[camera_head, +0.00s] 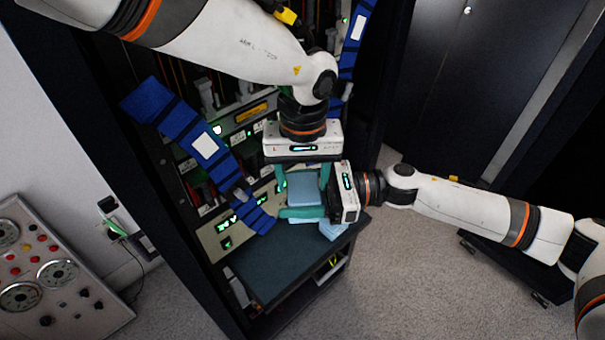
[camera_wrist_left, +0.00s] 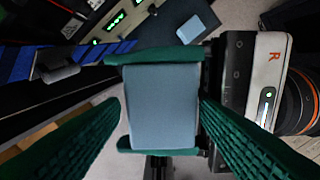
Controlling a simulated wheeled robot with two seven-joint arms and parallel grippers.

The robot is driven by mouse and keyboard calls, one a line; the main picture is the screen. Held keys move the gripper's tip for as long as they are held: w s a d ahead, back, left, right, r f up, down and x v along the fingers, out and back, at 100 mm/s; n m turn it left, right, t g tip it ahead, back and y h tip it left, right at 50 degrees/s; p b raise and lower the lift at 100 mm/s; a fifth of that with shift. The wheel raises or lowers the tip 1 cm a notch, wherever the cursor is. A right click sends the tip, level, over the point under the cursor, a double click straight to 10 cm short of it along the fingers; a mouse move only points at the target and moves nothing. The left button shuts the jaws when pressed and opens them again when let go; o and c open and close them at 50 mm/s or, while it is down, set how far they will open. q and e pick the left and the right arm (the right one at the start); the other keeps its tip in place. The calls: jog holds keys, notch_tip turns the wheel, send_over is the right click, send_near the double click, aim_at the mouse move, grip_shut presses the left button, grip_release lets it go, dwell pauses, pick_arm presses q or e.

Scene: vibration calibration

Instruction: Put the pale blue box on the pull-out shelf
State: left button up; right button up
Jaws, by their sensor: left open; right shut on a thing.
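The pale blue box (camera_head: 305,188) is held in the air in front of the rack, above the back of the dark pull-out shelf (camera_head: 285,265). My right gripper (camera_head: 302,200) is shut on it from the right, with green fingers along two opposite sides. In the left wrist view the box (camera_wrist_left: 160,105) fills the middle, between the right gripper's fingers. My left gripper (camera_head: 303,178) points down over the box and is open. Its fingers stand on either side of the box; contact cannot be told.
The rack (camera_head: 215,170) has blue strap-like panels (camera_head: 205,145) hanging at its front, close to my grippers. A dial panel (camera_head: 45,270) stands at the lower left. The front of the shelf is bare. Grey carpet (camera_head: 420,260) lies open to the right.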

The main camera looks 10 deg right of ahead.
pick_arm(q)
jog(key=c, duration=0.6)
jog(key=shift+c, duration=0.7)
pick_arm(e)
jog(key=o, duration=1.2)
jog(key=shift+c, duration=0.2)
